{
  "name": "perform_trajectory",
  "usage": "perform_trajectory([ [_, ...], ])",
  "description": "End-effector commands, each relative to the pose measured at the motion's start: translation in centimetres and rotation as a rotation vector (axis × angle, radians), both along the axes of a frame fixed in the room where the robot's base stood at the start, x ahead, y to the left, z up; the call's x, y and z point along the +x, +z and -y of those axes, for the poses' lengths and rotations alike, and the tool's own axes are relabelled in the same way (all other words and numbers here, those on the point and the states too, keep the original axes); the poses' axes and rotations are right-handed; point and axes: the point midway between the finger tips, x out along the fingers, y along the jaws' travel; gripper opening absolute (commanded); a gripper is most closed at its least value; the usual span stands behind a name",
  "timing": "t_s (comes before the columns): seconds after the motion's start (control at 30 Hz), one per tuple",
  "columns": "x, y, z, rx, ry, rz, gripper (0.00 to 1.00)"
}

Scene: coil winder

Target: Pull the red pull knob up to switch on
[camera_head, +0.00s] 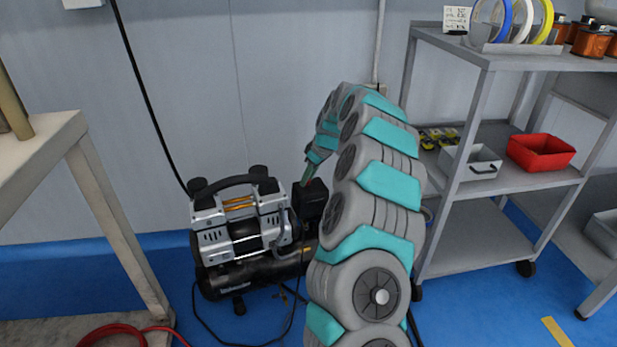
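An air compressor (240,235) with a black tank and silver motor heads stands on the blue floor by the wall. A black switch box (309,201) is at its right end. A small red spot at the top of this box looks like the red pull knob (314,182); it is mostly hidden. My grey and teal arm arches in front of the compressor's right side. My gripper (308,176) points down just above the box, close to the knob. Its fingers are too small and covered to tell whether they are open, shut or touching the knob.
A grey shelf cart (480,235) stands to the right, holding a red bin (541,152), a white bin (471,163) and coloured spools. A table (95,170) is at left.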

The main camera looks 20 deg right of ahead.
Motion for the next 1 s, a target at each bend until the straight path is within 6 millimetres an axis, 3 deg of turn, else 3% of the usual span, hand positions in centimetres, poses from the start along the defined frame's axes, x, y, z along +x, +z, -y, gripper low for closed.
perform_trajectory([
  [0.03, -0.01, 0.0, -0.02, 0.0, 0.0, 0.0, 0.22],
  [0.23, -0.02, 0.0, -0.01, 0.001, 0.0, 0.0, 0.0],
  [1.0, -0.03, -0.01, -0.04, 0.0, 0.0, -0.001, 0.0],
])
